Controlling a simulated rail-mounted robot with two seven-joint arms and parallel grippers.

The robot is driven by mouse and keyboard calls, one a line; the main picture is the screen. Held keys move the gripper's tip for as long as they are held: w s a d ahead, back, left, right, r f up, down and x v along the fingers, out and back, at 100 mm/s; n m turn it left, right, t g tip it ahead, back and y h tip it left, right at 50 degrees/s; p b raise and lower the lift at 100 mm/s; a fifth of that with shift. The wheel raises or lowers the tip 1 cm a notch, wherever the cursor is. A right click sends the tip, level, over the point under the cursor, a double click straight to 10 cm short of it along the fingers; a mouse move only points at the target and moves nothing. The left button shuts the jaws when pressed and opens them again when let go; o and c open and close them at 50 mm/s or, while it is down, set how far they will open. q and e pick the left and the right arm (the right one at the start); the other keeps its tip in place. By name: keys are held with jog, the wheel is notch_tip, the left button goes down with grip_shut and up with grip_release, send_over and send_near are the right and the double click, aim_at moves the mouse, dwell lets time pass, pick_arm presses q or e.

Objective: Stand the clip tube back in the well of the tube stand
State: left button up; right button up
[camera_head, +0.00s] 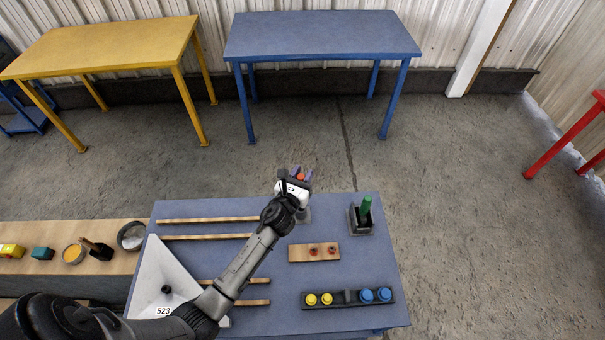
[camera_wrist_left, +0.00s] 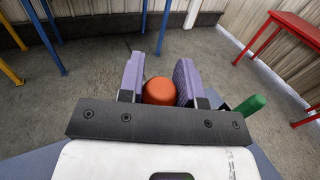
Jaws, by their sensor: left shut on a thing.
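My left gripper (camera_head: 297,178) is at the far edge of the blue table, above its surface. In the left wrist view, the purple fingers of the gripper (camera_wrist_left: 159,76) are shut on an orange round-topped piece (camera_wrist_left: 159,92), which I take to be the clip tube. Its lower part is hidden. A small grey block (camera_head: 304,215) shows just below the gripper in the head view, mostly hidden; it may be the tube stand, but I cannot tell. My right gripper is not in view.
A green piece (camera_head: 365,207) stands in a dark holder (camera_head: 361,224) to the right; it also shows in the wrist view (camera_wrist_left: 250,105). Wooden strips lie left.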

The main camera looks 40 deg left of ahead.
pick_arm(q)
jog(key=shift+f+b, duration=2.05)
jog(key=shift+f, duration=0.4)
jog(key=shift+f+b, duration=1.5)
jog(key=shift+f, duration=0.15)
jog(key=o, duration=1)
jog(key=shift+o, duration=0.2)
jog(key=v, duration=1.3)
jog(key=shift+s, duration=0.4)
jog(key=shift+d, duration=0.1)
